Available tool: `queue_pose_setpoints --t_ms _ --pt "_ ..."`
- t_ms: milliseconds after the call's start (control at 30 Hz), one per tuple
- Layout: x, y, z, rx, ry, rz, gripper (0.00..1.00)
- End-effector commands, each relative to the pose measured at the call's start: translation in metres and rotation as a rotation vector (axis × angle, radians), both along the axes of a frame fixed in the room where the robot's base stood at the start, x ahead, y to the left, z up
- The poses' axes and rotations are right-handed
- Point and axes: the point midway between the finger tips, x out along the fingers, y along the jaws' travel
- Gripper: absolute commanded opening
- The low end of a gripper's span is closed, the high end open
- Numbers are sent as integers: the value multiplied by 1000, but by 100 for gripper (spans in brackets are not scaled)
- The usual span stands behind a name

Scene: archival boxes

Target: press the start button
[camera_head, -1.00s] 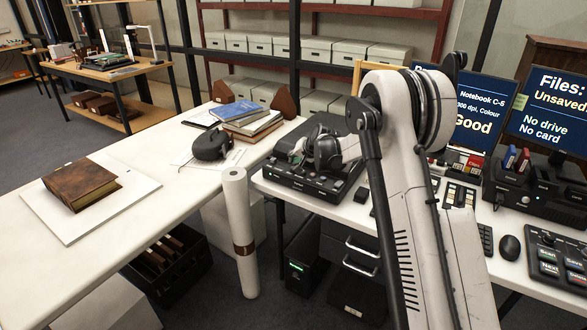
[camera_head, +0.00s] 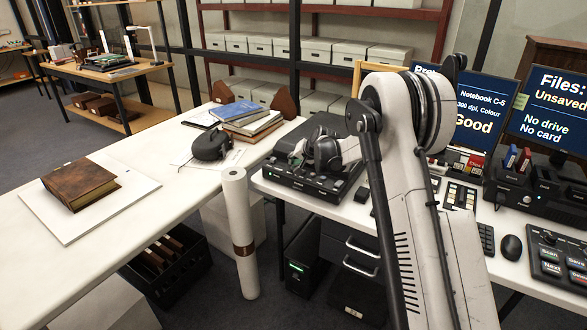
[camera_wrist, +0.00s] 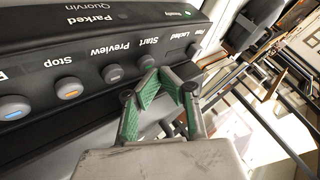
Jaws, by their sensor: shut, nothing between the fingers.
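The black machine (camera_wrist: 90,35) fills the upper left of the wrist view, with a row of round buttons and labels reading Stop, Preview and Start. The start button (camera_wrist: 146,62) is a small grey knob beside the Start label. My gripper (camera_wrist: 161,70) is shut and empty, its green-padded fingertips together just right of that button in the picture. I cannot tell whether they touch it. The head view shows the same machine (camera_head: 305,183) on the white desk, with my gripper (camera_head: 295,158) low over its front left part; my arm hides some of it.
A brown book (camera_head: 80,184) lies on a white board on the left table. A white roll (camera_head: 239,230) stands before the desk. Screens (camera_head: 550,105) and a mouse (camera_head: 511,247) are at right.

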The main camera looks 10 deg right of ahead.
Motion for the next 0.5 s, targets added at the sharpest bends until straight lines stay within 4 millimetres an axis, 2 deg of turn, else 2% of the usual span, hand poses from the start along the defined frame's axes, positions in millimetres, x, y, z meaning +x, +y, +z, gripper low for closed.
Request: queue_pose_setpoints --t_ms 500 --pt "0 0 -6 0 0 0 0"
